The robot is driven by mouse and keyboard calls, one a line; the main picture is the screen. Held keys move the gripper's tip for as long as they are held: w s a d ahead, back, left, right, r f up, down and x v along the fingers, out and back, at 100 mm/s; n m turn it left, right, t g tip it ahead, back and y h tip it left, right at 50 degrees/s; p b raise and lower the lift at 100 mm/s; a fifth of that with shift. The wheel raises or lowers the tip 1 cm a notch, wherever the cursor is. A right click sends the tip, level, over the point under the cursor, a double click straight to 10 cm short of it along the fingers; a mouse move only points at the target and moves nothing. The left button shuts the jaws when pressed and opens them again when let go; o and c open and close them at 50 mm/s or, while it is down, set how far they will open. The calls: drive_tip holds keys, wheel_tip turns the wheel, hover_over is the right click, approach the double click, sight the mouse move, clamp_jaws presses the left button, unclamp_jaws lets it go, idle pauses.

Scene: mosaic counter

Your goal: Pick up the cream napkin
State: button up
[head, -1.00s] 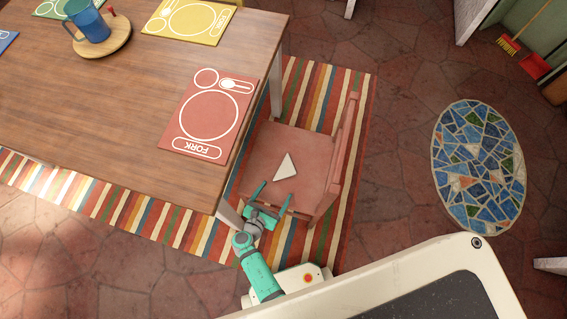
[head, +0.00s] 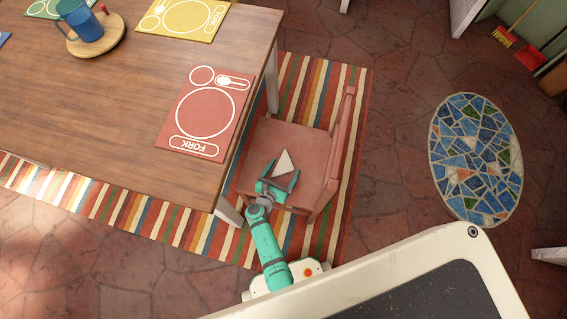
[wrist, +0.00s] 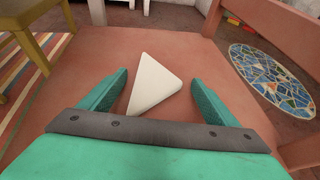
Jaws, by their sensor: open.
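The cream napkin (head: 284,162) is a folded triangle lying flat on the seat of the pink wooden chair (head: 310,145). In the wrist view the napkin (wrist: 154,84) lies ahead of the palm, its near end between the two teal fingers and its far corner beyond their tips. My gripper (head: 282,173) is open over the front part of the seat. In the wrist view my gripper (wrist: 157,82) shows a gap on both sides of the napkin, with the left finger closer to it. No finger visibly touches it.
The wooden table (head: 110,110) stands left of the chair, with a red placemat (head: 192,135) near its edge. The chair's backrest (head: 342,140) rises on the right. A striped rug (head: 130,212) lies beneath. A mosaic oval (head: 475,158) is on the floor farther right.

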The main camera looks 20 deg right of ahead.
drive_tip(key=shift+w+d+f, duration=0.15)
drive_tip(key=shift+w+d, duration=0.05)
drive_tip(key=shift+w, duration=0.05)
drive_tip(key=c, duration=1.1)
drive_tip(key=shift+r, duration=0.2)
